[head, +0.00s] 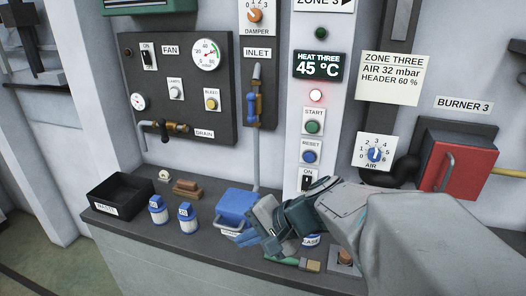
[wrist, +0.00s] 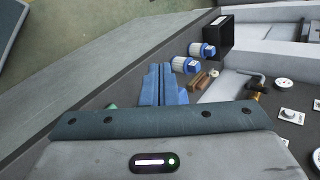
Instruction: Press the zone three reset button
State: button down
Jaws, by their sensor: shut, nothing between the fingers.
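The blue reset button (head: 310,157) sits on a white plate under a RESET label, on the pale vertical panel headed ZONE 3. It shows fully in the head view, with the green START button (head: 312,127) above and a black ON switch (head: 307,180) below. My gripper (head: 232,238) is low over the counter, to the left of and below the reset button, apart from it. Its blue fingers are together and empty; they also show in the wrist view (wrist: 161,75). I cannot make out the reset button in the wrist view.
A blue box (head: 236,206) stands beside my gripper. Two blue-and-white bottles (head: 186,218), brown blocks (head: 187,187) and a black tray (head: 121,193) are farther left on the counter (head: 150,236). A red lamp (head: 316,96) glows below the 45 °C display. A red burner box (head: 450,170) projects at right.

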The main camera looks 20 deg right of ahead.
aim_at(309, 157)
jog(key=w+d+m+t+h+b, duration=0.2)
jog(key=w+d+m+t, duration=0.3)
jog(key=d, duration=0.4)
jog(key=w+d+m+t+h+b, duration=0.2)
jog(key=w+d+m+t, duration=0.4)
jog(key=d+m, duration=0.3)
jog(key=shift+w+d+r+m, duration=0.35)
jog(key=shift+w+r+m, duration=0.1)
jog(key=shift+w, duration=0.15)
jog(key=shift+w+d+p, duration=0.15)
jog(key=shift+w+d, duration=0.65)
jog(key=shift+w, duration=0.4)
jog(key=shift+w+d+p, duration=0.15)
jog(key=shift+w+d, duration=0.65)
jog(key=shift+w, duration=0.45)
jog(key=shift+w+d+p, duration=0.15)
jog(key=shift+w+d, duration=0.65)
jog(key=shift+w, duration=0.4)
jog(key=shift+w+d, duration=0.1)
jog(key=shift+w+d+b, duration=0.15)
jog(key=shift+w+b, duration=0.05)
jog(key=shift+b, duration=0.2)
